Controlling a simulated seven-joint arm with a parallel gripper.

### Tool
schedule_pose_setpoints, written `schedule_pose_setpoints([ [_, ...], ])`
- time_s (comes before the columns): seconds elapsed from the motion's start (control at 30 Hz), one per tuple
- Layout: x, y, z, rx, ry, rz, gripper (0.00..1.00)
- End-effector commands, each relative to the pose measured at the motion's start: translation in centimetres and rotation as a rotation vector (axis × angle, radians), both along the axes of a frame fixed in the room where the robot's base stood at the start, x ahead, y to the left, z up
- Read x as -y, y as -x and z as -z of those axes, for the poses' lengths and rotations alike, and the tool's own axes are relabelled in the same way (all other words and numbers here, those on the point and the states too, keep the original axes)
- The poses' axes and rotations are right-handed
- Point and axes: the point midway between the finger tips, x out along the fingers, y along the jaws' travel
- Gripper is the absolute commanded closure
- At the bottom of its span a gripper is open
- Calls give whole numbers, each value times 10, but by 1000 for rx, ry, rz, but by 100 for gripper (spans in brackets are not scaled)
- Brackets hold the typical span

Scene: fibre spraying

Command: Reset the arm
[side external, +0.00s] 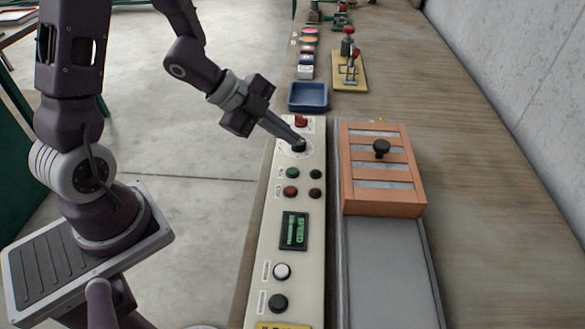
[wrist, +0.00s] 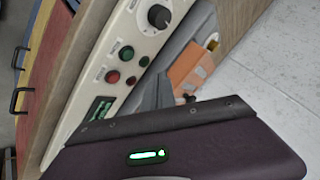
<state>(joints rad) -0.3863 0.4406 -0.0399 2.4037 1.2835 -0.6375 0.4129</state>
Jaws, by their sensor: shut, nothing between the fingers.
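My gripper (side external: 297,138) reaches down from the left in the side view, its fingers shut and empty. The fingertips overlap a black rotary knob (side external: 298,148) near the far end of the control panel (side external: 263,240); I cannot tell from this view whether they touch. In the wrist view the knob (wrist: 158,17) shows clear of the shut grey fingers (wrist: 162,78), with a gap between. The panel also carries a red button (side external: 301,121), green and red buttons, a dark display (side external: 294,231), and a white and a black button.
Right of the panel, an orange slatted cover (side external: 408,202) with a black knob (side external: 381,148) sits on a grey bed (side external: 385,280). A blue tray (side external: 308,96) and a yellow-based lever switch (side external: 349,72) stand farther back. The right side of the wooden bench (side external: 470,150) is clear.

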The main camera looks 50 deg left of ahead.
Motion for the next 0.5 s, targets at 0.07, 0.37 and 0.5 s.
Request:
schedule_pose_setpoints([
  [0.07,-18,-10,-23,21,-80,-140,100],
  [0.37,-47,105,-145,-133,117,-1110,100],
  [0.5,-6,175,-151,-334,328,-1241,100],
])
